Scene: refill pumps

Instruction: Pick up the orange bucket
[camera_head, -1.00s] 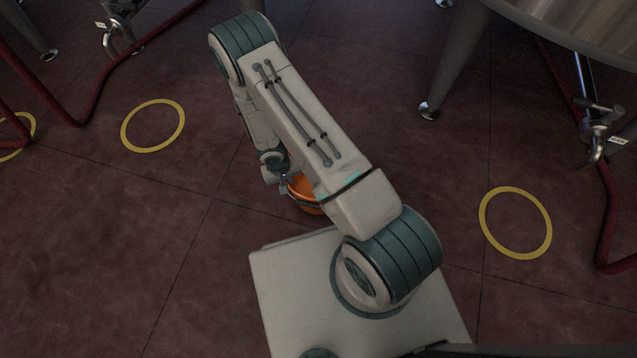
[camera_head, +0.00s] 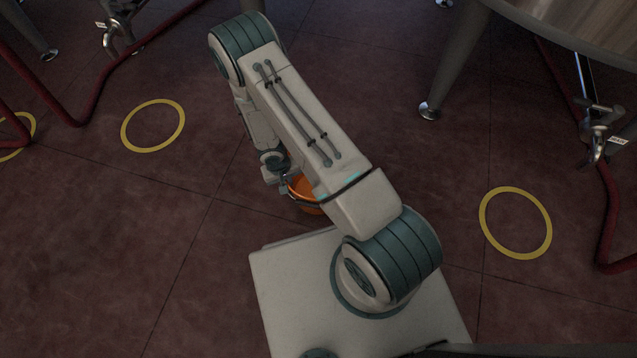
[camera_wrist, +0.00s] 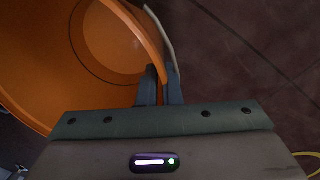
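The orange bucket (camera_head: 304,187) stands on the dark red floor just ahead of my base, partly hidden by my arm. In the wrist view the bucket (camera_wrist: 40,75) fills the left side, and I look into its open top. My gripper (camera_head: 284,187) is at the bucket's left rim in the head view. In the wrist view my gripper (camera_wrist: 159,75) has its two fingers close together, with one inside the bucket wall and one outside, pinching the rim. A pale curved handle (camera_wrist: 162,32) runs along the outside of the rim, close to the outer finger.
Yellow rings mark the floor at left (camera_head: 153,126) and right (camera_head: 515,222). Red hoses (camera_head: 78,118) lie along the far left and right. A metal tank leg (camera_head: 452,70) stands at the upper right. The floor around the bucket is clear.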

